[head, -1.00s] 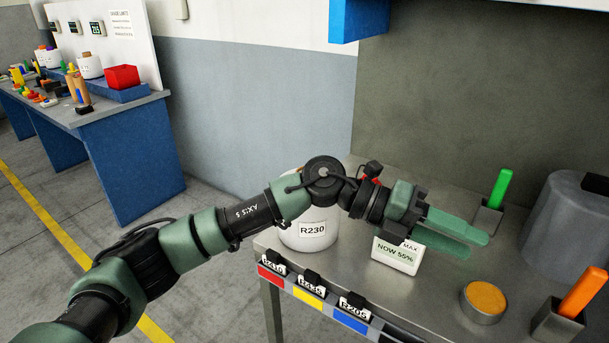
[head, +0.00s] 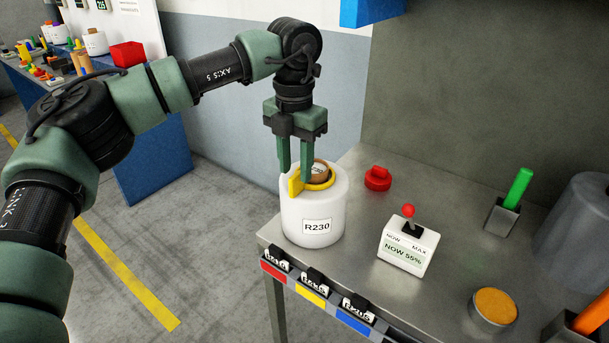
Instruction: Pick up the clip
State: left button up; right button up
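A yellow clip (head: 294,186), a ring with an upright flat tab, lies on top of the white bobbin (head: 311,208) labelled R230. Its ring passes around the brown core (head: 318,169). My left gripper (head: 296,176) points straight down over the bobbin's near-left top. Its two green fingers are apart, with the tab showing between and just below the tips. I cannot tell whether either finger touches the tab. My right gripper is not in view.
A control box (head: 407,250) with a red-knobbed lever, a red knob-like piece (head: 377,178), an orange-topped tin (head: 494,308) and a green marker in a holder (head: 508,203) stand on the metal bench. Black label holders line its front edge. Bare bench lies right of the bobbin.

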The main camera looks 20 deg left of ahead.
pick_arm(q)
jog(key=shift+f, duration=1.25)
jog(key=shift+d, duration=0.1)
grip_shut()
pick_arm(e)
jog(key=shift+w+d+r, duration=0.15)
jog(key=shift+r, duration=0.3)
pick_arm(q)
jog(key=shift+r, duration=0.15)
